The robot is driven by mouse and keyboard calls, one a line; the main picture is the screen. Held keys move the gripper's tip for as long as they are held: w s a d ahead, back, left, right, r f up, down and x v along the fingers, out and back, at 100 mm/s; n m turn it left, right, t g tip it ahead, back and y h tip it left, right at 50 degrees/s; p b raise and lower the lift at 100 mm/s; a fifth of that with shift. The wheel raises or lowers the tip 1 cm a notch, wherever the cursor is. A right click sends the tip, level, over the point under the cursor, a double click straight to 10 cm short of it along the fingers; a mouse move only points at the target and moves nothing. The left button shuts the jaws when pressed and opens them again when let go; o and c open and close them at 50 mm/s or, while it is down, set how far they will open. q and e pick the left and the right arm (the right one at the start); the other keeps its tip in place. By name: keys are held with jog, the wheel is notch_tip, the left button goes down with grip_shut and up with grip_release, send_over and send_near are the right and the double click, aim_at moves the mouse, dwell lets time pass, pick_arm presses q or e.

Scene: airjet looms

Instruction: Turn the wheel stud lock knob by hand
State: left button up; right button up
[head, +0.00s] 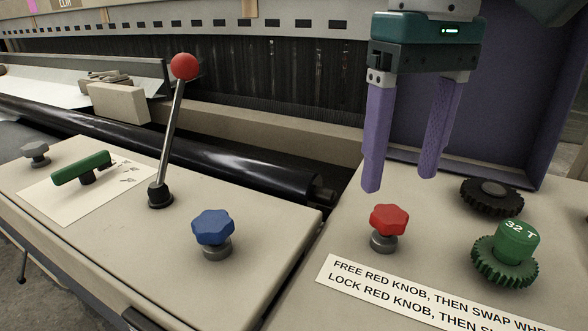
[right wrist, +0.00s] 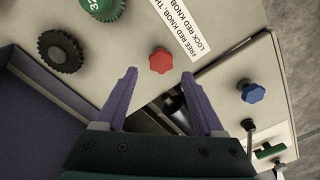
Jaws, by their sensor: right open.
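The red knob (head: 389,220) stands on a short metal stud on the right-hand panel, and it also shows in the right wrist view (right wrist: 161,61). My right gripper (head: 400,184) is open, with two purple fingers pointing down. It hangs above and behind the red knob with nothing between its fingers. In the right wrist view the red knob lies beyond the open fingertips (right wrist: 157,80), roughly between them and apart from them. My left gripper does not show.
A label (head: 430,300) about freeing and locking the red knob lies before it. A dark gear (head: 491,197) and green 32 T gear (head: 506,255) stand right. A blue knob (head: 213,230), red-ball lever (head: 172,125) and green handle (head: 82,168) stand left. A purple panel (head: 510,90) rises behind.

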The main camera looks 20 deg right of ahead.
aim_at(389, 217)
notch_tip(389, 217, down, 6)
jog(key=b, duration=0.2)
jog(key=shift+r+b, duration=0.2)
jog(key=shift+b, duration=0.2)
jog(key=shift+r, duration=0.3)
jog(key=shift+f, duration=0.1)
jog(key=shift+a, duration=0.1)
jog(key=c, duration=1)
